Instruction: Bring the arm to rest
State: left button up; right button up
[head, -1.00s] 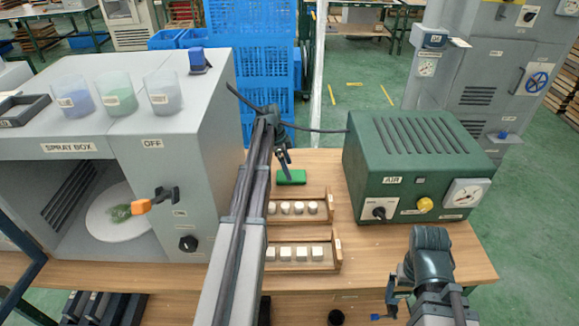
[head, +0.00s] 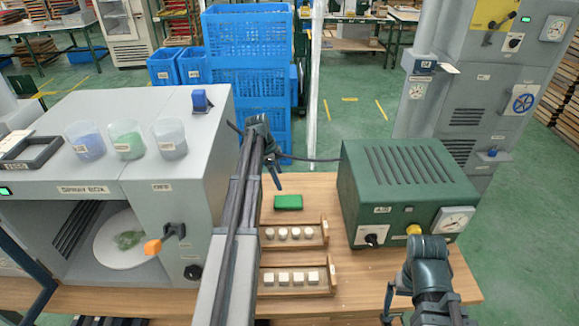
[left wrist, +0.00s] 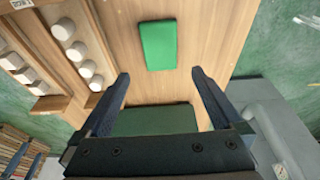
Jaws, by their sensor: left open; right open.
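My left arm reaches in from the bottom of the head view. Its open, empty left gripper (head: 275,182) hangs above the table, behind and left of a green block (head: 288,202). In the left wrist view the left gripper (left wrist: 160,80) has its two fingers wide apart with nothing between the tips. The green block (left wrist: 158,45) lies apart from them. My right gripper (head: 388,310) is at the lower right of the head view, in front of the green air box. It is open, and part of it is cut off by the frame.
Two wooden racks (head: 328,232) with several pale pieces stand before the green block. The green air box (head: 410,190) stands right of them. The grey spray box (head: 180,120) fills the left, with cups (head: 125,140) on top. Blue crates (head: 248,75) stand behind.

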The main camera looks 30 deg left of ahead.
aim_at(288, 200)
pick_arm(q)
jog(key=shift+f, duration=0.1)
jog(key=b+x, duration=1.1)
jog(key=x, duration=0.1)
jog(key=shift+a+f+b, duration=0.1)
jog(key=shift+b, duration=0.25)
jog(key=shift+r, duration=0.2)
